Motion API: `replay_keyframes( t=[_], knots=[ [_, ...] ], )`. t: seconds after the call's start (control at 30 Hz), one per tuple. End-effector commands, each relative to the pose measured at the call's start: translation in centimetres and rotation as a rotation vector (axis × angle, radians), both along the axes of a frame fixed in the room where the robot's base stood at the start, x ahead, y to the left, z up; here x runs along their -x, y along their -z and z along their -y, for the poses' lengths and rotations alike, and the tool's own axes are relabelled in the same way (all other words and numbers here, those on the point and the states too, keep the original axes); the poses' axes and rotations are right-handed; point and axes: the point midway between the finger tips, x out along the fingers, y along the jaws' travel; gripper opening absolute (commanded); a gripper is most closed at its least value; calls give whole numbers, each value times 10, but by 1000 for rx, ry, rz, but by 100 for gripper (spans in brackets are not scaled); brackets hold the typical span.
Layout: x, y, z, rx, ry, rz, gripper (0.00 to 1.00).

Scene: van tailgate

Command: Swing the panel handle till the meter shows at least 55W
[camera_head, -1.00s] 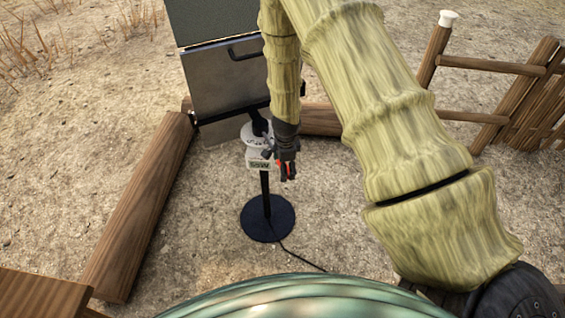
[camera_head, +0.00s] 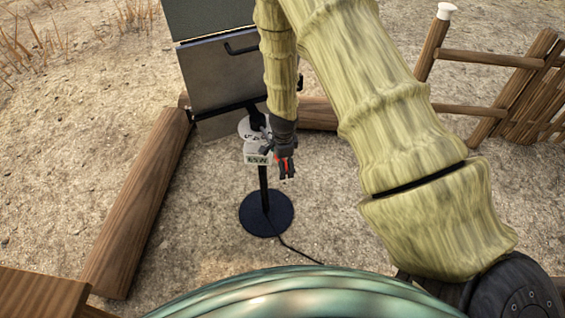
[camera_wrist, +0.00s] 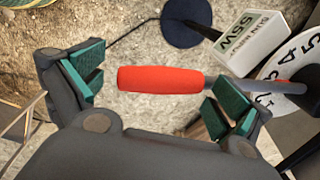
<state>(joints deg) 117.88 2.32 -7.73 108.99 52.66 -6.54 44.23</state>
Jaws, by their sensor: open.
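The red handle grip (camera_wrist: 160,80) lies between the spread fingers of my open gripper (camera_wrist: 157,86). Its rod runs right, past the right finger, towards a white numbered dial (camera_wrist: 285,88). I cannot tell whether a finger touches the grip. The white sun meter (camera_wrist: 255,38) appears upside down in the wrist view and seems to read 55W. In the head view the meter (camera_head: 257,157) sits on a black post, just left of my gripper (camera_head: 286,170); its digits are small there. The tilted grey panel (camera_head: 222,75) stands behind the post.
The post's round black base (camera_head: 266,212) stands on sandy ground with a cable (camera_head: 298,252) running from it. Wooden logs (camera_head: 140,205) lie at left and behind. A wooden fence (camera_head: 490,90) stands at the right. The ground right of the base is clear.

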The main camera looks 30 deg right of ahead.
Motion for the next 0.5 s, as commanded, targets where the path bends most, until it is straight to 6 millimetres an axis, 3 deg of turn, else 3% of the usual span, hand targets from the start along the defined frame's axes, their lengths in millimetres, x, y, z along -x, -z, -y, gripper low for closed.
replay_keyframes(
  t=[0.17,0.5],
  knots=[
    [0,-10,0,1,-1,3,100],
    [5,-61,-1,3,-1,3,100]
  ],
)
